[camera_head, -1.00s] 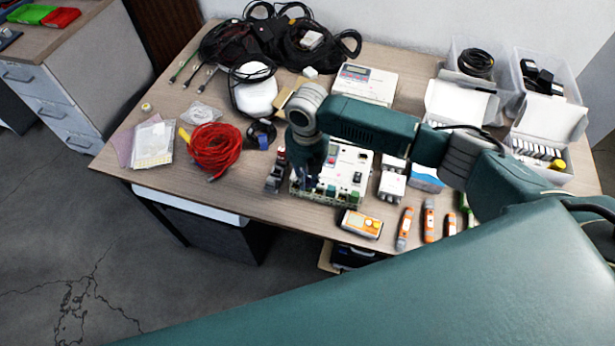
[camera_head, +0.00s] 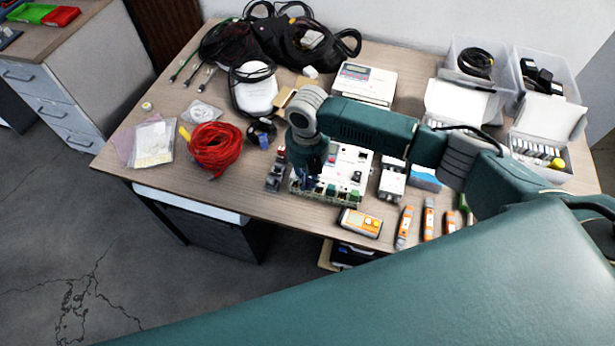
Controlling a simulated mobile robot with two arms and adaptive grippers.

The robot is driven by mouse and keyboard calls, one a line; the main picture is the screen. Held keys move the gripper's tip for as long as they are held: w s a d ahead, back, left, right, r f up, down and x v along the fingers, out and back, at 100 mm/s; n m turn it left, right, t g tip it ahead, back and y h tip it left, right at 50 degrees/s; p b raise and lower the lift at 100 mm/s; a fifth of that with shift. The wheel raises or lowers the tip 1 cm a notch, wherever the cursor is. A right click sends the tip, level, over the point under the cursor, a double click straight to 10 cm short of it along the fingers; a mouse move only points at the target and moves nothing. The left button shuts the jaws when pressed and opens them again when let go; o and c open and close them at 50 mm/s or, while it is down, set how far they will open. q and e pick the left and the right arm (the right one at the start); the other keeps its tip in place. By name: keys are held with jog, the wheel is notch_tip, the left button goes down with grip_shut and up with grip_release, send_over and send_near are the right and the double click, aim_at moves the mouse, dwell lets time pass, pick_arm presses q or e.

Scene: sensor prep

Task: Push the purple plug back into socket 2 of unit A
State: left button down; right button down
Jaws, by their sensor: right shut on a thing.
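A white unit with a row of coloured sockets along its front edge (camera_head: 352,161) lies on the table; I take it for unit A, but no label is readable. My right gripper (camera_head: 304,184) points down over the left part of this unit, close to its front row. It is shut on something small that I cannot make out. The purple plug and socket 2 cannot be told apart here; the gripper and wrist cover that area. My left gripper is not in view.
An orange meter (camera_head: 361,223) lies in front of the unit, and a small white module (camera_head: 392,180) to its right. A red cable coil (camera_head: 214,149) is to the left. Black cables (camera_head: 285,42) lie at the back. The table's front-left strip is bare.

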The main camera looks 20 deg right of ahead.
jog(key=shift+f, duration=0.25)
dwell(0.5)
jog(key=c, duration=1.4)
grip_release()
jog(key=shift+r, duration=0.2)
notch_tip(320, 180, up, 7)
jog(key=p, duration=0.7)
jog(key=shift+f, duration=0.1)
jog(key=shift+s+f, duration=0.1)
jog(key=shift+s, duration=0.05)
